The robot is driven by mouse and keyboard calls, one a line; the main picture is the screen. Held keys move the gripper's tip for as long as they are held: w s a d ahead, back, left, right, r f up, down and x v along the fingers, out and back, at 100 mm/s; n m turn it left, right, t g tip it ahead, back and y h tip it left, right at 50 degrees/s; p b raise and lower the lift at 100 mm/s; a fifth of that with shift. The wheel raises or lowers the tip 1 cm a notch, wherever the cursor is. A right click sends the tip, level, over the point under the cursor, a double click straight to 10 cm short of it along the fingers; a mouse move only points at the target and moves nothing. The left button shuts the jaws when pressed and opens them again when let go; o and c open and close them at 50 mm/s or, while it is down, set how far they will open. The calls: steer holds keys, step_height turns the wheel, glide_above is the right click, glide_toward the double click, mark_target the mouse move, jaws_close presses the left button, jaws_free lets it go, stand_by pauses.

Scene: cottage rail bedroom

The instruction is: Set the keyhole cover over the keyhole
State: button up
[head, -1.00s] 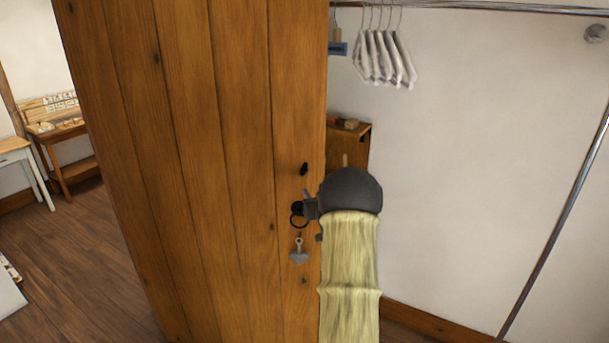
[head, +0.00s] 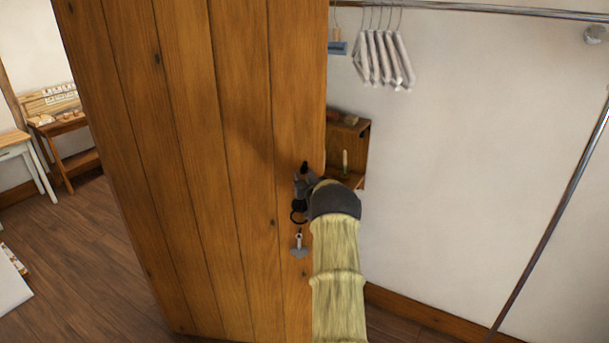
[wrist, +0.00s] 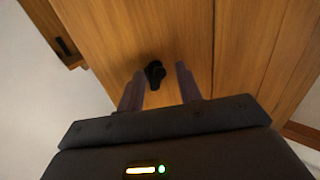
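The small black keyhole cover (head: 304,166) is on the wooden door (head: 235,130), near its right edge. In the wrist view the cover (wrist: 154,74) lies between my two fingertips, with a gap on each side. My gripper (wrist: 160,72) is open and points at the door face. In the head view my gripper (head: 302,184) is just below the cover and partly overlaps it. I cannot make out the keyhole itself apart from the black shape, nor whether the cover sits over it.
A dark ring handle (head: 298,212) and a hanging grey tag (head: 299,250) are on the door below my gripper. A wooden shelf (head: 362,140) with a candle is behind the door's edge. White hangers (head: 385,60) hang from a rail at upper right.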

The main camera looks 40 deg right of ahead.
jaws_close()
steer(key=shift+f+b, duration=0.1)
steer(key=shift+b, duration=0.4)
steer(key=n+b, duration=0.2)
steer(key=n+g+b, duration=0.1)
steer(key=shift+s+d+r, duration=0.2)
steer(key=shift+s+d, duration=0.1)
jaws_free()
